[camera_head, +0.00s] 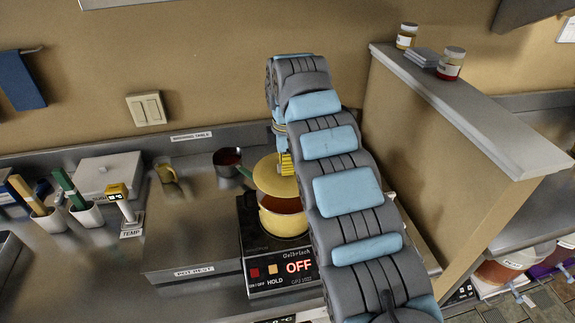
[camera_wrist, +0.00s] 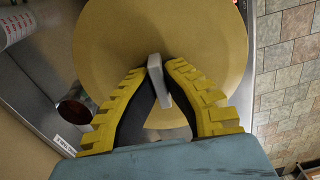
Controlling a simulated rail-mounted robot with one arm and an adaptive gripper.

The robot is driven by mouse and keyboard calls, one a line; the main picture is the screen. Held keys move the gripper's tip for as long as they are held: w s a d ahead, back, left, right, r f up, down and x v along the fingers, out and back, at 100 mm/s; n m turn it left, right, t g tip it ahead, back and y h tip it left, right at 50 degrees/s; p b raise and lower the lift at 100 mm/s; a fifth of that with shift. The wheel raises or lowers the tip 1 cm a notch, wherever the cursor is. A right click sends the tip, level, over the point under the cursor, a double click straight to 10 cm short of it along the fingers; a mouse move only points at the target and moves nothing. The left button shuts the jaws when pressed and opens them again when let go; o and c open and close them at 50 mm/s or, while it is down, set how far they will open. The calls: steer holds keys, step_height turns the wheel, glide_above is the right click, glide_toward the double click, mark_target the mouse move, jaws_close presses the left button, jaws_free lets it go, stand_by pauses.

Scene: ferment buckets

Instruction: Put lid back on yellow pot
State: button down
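The yellow pot (camera_head: 283,222) stands on the hot plate (camera_head: 279,280), and its reddish inside shows at the top. The round yellow lid (camera_head: 268,178) is above the pot, set toward its back and left, with the front of the opening uncovered. In the wrist view the lid (camera_wrist: 105,45) fills much of the upper middle. My gripper (camera_wrist: 157,68) has its yellow-backed fingertips closed on the lid's pale grey handle (camera_wrist: 157,80). In the head view my gripper (camera_head: 285,165) is partly hidden by my arm. The pot is mostly hidden in the wrist view.
White holders with tools (camera_head: 87,214) and a temperature probe (camera_head: 124,205) are further left. A partition wall (camera_head: 440,150) rises close on the right.

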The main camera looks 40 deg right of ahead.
steer(key=shift+f, duration=1.55)
steer(key=shift+f+b, duration=1)
steer(key=shift+f, duration=0.35)
steer(key=shift+b, duration=0.8)
steer(key=shift+f+b, duration=0.15)
steer(key=shift+b, duration=0.55)
stand_by(0.7)
stand_by(0.4)
steer(key=c, duration=0.6)
jaws_free()
steer(key=shift+r+p, duration=1.5)
steer(key=shift+r, duration=2.05)
